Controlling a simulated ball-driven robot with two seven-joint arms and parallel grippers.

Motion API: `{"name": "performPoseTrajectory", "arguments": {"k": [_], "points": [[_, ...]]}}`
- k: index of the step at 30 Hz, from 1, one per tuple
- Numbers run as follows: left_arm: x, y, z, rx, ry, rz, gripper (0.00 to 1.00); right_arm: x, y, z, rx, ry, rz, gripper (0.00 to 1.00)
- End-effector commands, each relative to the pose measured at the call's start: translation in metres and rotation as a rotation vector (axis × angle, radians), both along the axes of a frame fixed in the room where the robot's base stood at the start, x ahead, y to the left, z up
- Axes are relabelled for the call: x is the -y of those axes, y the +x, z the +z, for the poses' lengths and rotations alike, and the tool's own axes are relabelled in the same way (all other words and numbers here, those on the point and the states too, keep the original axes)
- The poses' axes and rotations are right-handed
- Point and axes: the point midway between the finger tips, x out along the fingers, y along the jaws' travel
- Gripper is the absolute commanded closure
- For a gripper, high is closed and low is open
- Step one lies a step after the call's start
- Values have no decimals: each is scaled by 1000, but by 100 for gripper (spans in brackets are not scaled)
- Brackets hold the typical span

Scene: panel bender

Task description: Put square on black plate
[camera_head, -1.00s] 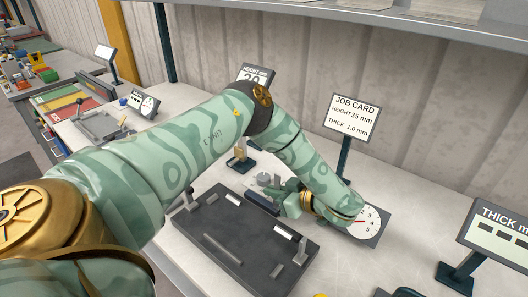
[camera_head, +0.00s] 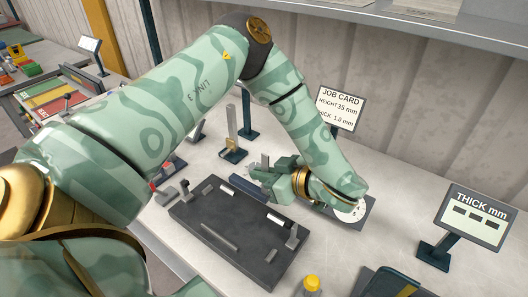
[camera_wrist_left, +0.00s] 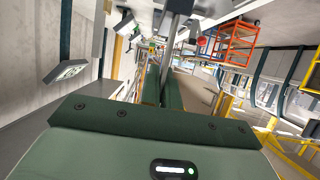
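The black plate (camera_head: 235,262) is a dark slab with small blocks and bars on it, lying on the pale bench in the head view. My left gripper (camera_head: 264,173) is low over the bench just beyond the plate's far edge. An upright grey metal piece, perhaps the square (camera_head: 265,160), stands at its fingertips. In the left wrist view the fingers (camera_wrist_left: 163,88) are close together, with a grey metal piece (camera_wrist_left: 178,25) at their tips. Whether they grip it cannot be told. My right gripper is not in view.
A dark blue bar (camera_head: 248,187) lies between plate and gripper. A tall post on a dark base (camera_head: 233,154) stands behind. A THICK display (camera_head: 474,216) and a yellow-capped item (camera_head: 311,283) are at right.

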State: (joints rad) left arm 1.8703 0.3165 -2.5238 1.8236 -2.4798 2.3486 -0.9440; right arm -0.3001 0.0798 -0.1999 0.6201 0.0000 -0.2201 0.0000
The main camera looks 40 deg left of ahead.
Motion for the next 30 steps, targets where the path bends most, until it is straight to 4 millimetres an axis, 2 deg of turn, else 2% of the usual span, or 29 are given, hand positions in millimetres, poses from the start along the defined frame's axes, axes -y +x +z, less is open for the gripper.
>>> {"name": "performPoseTrajectory", "arguments": {"k": [3, 7, 12, 16, 20, 24, 30], "points": [[15, -22, 13, 0, 1, -3, 100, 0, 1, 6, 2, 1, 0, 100], [28, -40, 22, -1, 1, -1, 100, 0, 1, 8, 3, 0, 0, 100], [36, -53, 27, 0, 1, -1, 100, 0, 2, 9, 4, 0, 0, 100], [39, -55, 29, 3, 0, -1, 100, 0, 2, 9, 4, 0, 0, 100], [48, -44, 31, 15, -6, -112, 100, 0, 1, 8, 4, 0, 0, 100], [78, -15, 38, 31, -14, -409, 100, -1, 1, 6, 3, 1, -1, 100], [114, 7, 44, 9, -1, -729, 100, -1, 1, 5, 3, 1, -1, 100]]}}
